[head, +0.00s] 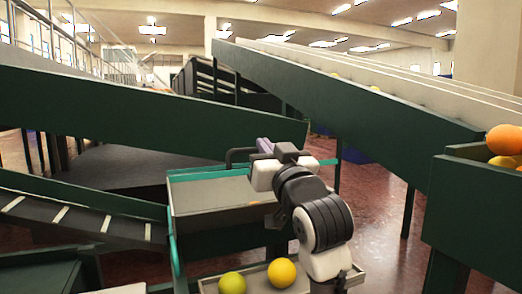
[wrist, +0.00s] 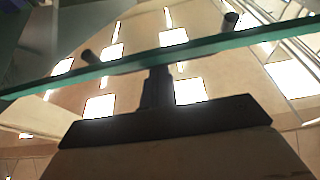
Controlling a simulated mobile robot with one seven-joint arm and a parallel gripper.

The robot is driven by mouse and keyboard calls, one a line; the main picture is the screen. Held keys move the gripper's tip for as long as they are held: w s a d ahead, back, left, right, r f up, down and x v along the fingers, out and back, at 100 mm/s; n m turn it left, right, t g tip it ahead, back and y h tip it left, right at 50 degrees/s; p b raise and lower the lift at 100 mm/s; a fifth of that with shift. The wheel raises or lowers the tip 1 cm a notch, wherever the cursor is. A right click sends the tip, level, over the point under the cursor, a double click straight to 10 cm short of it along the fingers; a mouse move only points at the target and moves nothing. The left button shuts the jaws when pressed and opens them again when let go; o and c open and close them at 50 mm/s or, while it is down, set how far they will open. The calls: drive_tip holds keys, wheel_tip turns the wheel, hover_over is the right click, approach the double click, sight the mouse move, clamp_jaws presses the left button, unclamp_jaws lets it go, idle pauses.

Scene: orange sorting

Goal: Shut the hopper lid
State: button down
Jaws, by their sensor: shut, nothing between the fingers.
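The hopper (head: 222,228) is a dark green bin with a teal rim and a grey inner face, in the middle of the head view. A teal-edged strip (head: 200,172) runs along its far side and appears to be the lid's edge; how far the lid is open I cannot tell. A dark bar like a handle (head: 233,153) stands at that edge, beside my gripper (head: 264,146). In the wrist view, my gripper (wrist: 157,78) is shut and empty, with a teal edge (wrist: 190,50) crossing close by its tips. Whether they touch is unclear.
Oranges (head: 504,140) fill a green bin at right. Sloping green conveyors (head: 140,118) flank the hopper. Red floor (head: 375,205) lies open to the right.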

wheel_tip(320, 180, down, 6)
drive_tip(key=s+t+b, duration=0.1)
drive_tip(key=b, duration=0.3)
drive_tip(key=shift+s+d, duration=0.25)
drive_tip(key=shift+s, duration=0.05)
